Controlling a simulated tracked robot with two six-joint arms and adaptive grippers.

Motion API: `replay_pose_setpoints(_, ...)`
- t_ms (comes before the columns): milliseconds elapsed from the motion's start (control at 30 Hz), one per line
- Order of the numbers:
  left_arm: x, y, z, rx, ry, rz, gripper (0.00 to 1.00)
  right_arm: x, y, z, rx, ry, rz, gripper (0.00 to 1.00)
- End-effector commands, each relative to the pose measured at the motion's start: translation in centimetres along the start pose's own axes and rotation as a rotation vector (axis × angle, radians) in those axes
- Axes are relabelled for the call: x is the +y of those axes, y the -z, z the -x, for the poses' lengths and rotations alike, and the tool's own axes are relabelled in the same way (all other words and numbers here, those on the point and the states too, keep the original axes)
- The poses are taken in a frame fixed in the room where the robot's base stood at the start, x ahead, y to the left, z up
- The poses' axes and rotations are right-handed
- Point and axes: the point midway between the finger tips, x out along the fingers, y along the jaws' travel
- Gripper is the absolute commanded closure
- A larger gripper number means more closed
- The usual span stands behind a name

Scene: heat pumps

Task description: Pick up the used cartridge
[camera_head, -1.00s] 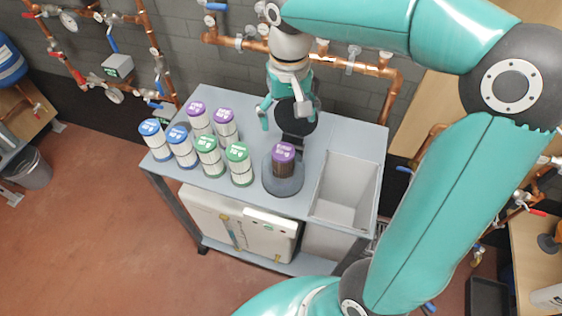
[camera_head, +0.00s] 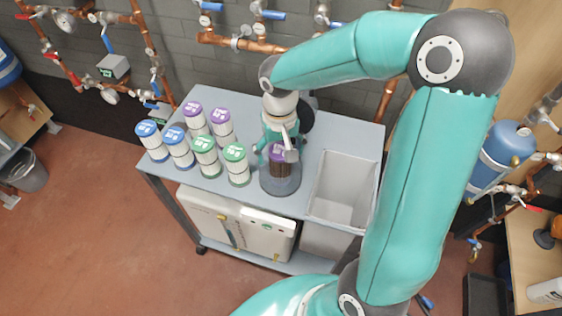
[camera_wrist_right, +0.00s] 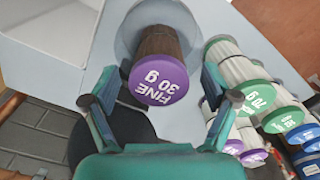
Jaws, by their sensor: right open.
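The used cartridge (camera_head: 279,168), with a purple cap and a dirty brown body, stands in a grey round housing (camera_head: 280,188) on the cart. In the right wrist view the cartridge (camera_wrist_right: 160,78) shows its cap, marked "FINE 30 g", between the fingertips. My right gripper (camera_head: 277,150) is open just behind and above the cartridge, partly covering its cap in the head view. In the right wrist view my gripper (camera_wrist_right: 159,82) has a finger on either side of the cap, with gaps; I see no grip on it. My left gripper is out of view.
Several clean cartridges with blue, green and purple caps stand left of the housing, the nearest a green-capped one (camera_head: 236,165). An open grey bin (camera_head: 338,185) is sunk in the cart's right side. Copper pipes (camera_head: 240,44) run along the wall behind.

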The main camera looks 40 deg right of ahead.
Motion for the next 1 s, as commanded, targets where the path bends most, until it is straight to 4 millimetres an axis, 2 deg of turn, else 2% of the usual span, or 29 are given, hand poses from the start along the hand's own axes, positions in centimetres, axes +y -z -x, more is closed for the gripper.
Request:
replay_pose_setpoints(167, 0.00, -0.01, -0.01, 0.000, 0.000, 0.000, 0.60, 0.00, 0.02, -0.01, 0.001, 0.000, 0.000, 0.14)
replay_pose_setpoints(700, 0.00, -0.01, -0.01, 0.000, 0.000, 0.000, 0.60, 0.02, 0.02, 0.03, 0.001, 0.000, 0.000, 1.00)
replay_pose_setpoints(1000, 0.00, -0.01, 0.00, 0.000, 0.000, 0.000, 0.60, 0.04, 0.04, 0.15, 0.002, 0.000, -0.001, 1.00)
